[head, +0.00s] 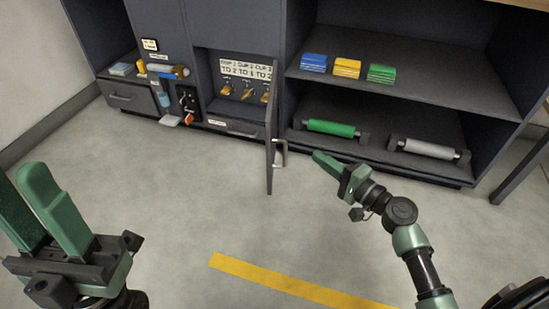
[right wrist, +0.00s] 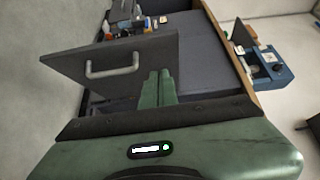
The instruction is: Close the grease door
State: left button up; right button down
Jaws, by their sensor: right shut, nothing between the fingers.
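The grease door (head: 270,148) is a dark grey panel that stands swung open, nearly edge-on, at the right side of its compartment (head: 222,105). Its metal handle (head: 280,153) faces right, toward my right gripper (head: 318,156). That gripper is shut and empty, a little right of the handle and apart from it in the head view. In the right wrist view the door (right wrist: 135,50) and its handle (right wrist: 112,67) show left of the shut fingers (right wrist: 158,88); whether they touch the panel is unclear. My left gripper (head: 28,175) is open and empty at lower left.
The compartment holds several brass-coloured pieces (head: 247,92) under labels. Right of the door, a shelf carries blue (head: 314,62), yellow (head: 347,67) and green (head: 382,73) stacks, with green (head: 331,128) and grey (head: 428,148) rollers below. Floor in front is clear, with a yellow stripe (head: 290,281).

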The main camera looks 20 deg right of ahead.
jog(key=s+a+x, duration=0.1)
jog(key=a+x, duration=0.1)
jog(key=x, duration=1)
jog(key=shift+w+a+b, duration=0.2)
jog(key=shift+a+b, duration=0.2)
jog(key=shift+a, duration=0.1)
jog(key=shift+w+a, duration=0.1)
